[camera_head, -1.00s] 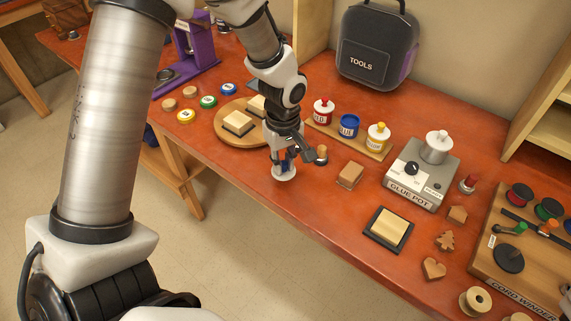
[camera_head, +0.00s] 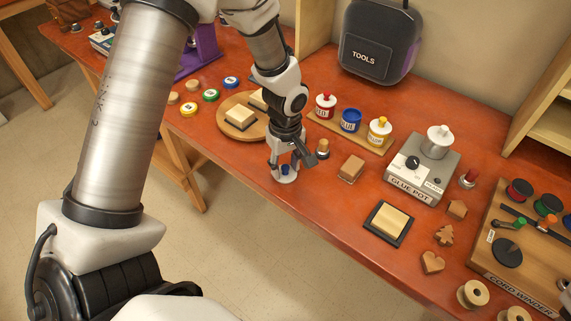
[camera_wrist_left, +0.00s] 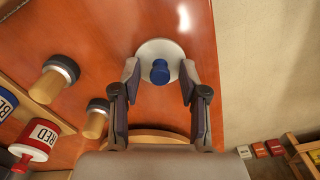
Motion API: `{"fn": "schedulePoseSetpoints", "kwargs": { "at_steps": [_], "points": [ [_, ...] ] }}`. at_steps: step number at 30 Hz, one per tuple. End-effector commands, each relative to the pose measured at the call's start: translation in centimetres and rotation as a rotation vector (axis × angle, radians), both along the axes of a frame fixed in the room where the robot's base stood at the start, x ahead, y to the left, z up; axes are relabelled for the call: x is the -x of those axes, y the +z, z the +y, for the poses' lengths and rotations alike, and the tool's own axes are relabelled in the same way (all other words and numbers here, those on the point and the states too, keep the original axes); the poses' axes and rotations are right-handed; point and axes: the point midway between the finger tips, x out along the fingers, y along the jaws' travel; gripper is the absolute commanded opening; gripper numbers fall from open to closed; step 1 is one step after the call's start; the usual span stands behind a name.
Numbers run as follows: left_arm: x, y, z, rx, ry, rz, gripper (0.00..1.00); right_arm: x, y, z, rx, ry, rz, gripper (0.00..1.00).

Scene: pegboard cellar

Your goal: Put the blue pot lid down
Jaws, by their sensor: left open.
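The blue pot lid (camera_head: 285,179) is a white disc with a blue knob. It lies flat on the orange table near the front edge; in the wrist view the lid (camera_wrist_left: 160,48) shows whole, knob up. My left gripper (camera_head: 284,171) is open over it. In the wrist view its fingertips (camera_wrist_left: 159,70) stand apart on either side of the blue knob, with gaps between. The blue pot (camera_head: 350,121) stands without a lid on a wooden rack, between the red and yellow pots. My right gripper is in neither view.
A round board (camera_head: 232,125) with stamp pads is to the left. The glue pot box (camera_head: 422,170) is farther right. The table's front edge is close.

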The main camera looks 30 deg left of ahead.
Motion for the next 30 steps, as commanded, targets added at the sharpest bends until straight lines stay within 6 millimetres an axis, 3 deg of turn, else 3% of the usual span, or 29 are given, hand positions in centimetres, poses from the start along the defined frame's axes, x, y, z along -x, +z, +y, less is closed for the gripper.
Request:
{"fn": "schedulePoseSetpoints", "kwargs": {
  "at_steps": [15, 19, 30],
  "points": [
    [-0.1, 11.0, 0.0, 0.0, 0.0, -0.006, 0.43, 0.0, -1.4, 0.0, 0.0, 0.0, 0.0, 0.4],
    [-0.1, 11.8, 0.0, 0.0, 0.001, -0.003, 0.43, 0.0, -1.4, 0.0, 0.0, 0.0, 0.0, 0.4],
    [-0.1, 11.9, 0.0, 0.0, 0.0, -0.001, 0.43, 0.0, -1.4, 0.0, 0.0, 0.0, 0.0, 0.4]
  ]
}}
